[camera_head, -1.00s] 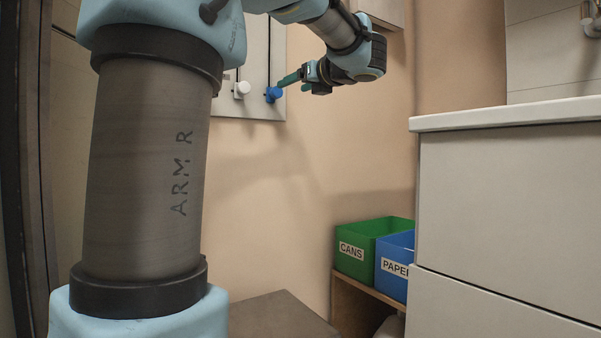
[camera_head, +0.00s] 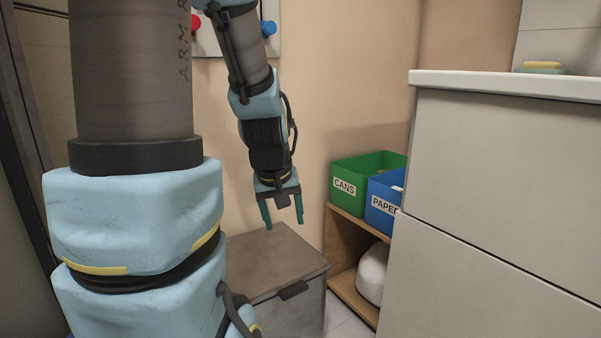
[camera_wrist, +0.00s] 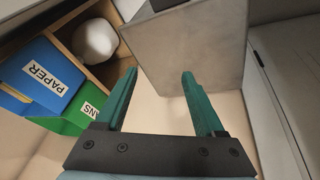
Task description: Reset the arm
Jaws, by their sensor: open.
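My gripper (camera_head: 283,223) hangs pointing down in the head view, above the back of a grey box with a dark handle (camera_head: 292,290). Its two green fingers are apart with nothing between them. In the wrist view the open fingers of my gripper (camera_wrist: 157,95) show with the grey box (camera_wrist: 190,45) beyond them. The fingers look clear of the box. My arm is bent, with its forearm reaching down in front of the wall.
A green CANS bin (camera_head: 362,172) and a blue PAPER bin (camera_head: 384,200) sit on a wooden shelf (camera_head: 341,262) at right. A white rounded object (camera_head: 372,273) is below. A white-topped cabinet (camera_head: 490,200) fills the right. A wall panel has red (camera_head: 195,22) and blue (camera_head: 268,27) knobs.

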